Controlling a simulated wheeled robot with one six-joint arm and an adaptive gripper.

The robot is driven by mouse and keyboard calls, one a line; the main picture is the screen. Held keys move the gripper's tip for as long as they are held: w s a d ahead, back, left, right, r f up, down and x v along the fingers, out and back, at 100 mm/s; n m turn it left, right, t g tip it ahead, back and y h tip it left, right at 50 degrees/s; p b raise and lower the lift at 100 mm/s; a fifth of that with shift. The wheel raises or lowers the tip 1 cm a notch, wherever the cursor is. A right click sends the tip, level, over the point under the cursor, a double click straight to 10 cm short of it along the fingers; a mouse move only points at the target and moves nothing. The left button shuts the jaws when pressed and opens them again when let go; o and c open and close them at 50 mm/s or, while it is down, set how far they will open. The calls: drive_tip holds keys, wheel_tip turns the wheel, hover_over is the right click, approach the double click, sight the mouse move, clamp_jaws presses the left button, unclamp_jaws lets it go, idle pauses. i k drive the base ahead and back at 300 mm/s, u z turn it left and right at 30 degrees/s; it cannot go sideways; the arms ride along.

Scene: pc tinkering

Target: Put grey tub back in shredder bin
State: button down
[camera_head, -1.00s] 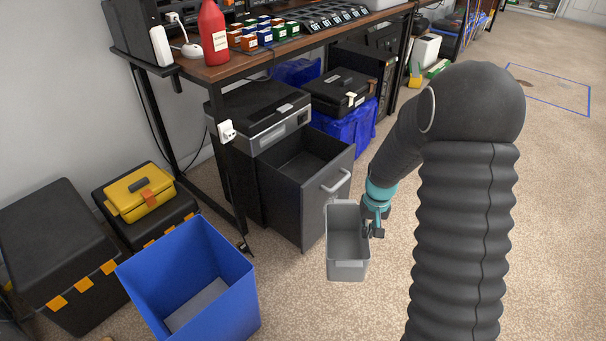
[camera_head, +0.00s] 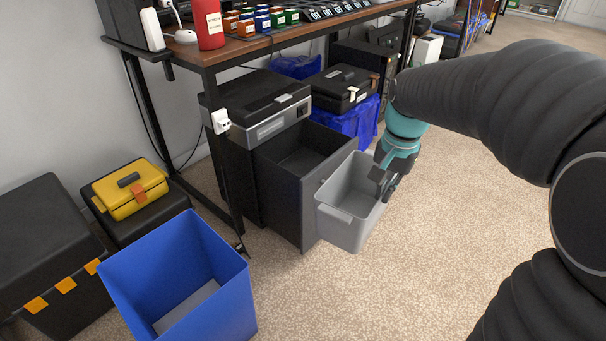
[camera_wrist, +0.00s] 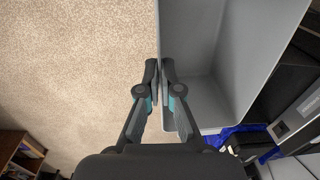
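The grey tub (camera_head: 341,222) hangs above the carpet, slightly tilted, just in front of the shredder's pulled-out bin. My gripper (camera_head: 384,186) is shut on the tub's right rim. In the wrist view the fingers (camera_wrist: 159,82) pinch the wall of the tub (camera_wrist: 225,95), one finger inside and one outside. The shredder (camera_head: 262,105) stands under the workbench. Its dark bin (camera_head: 278,195) is open at the top and looks empty as far as I can see. The tub overlaps the bin's front and hides its handle; I cannot tell whether they touch.
A blue open bin (camera_head: 225,300) stands on the carpet at left, near a yellow toolbox (camera_head: 130,190) on a black case. The workbench (camera_head: 240,57) and its leg are above and left of the shredder. A black case (camera_head: 345,88) is behind. Carpet at right is clear.

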sight(303, 173)
drive_tip(key=i, duration=0.95)
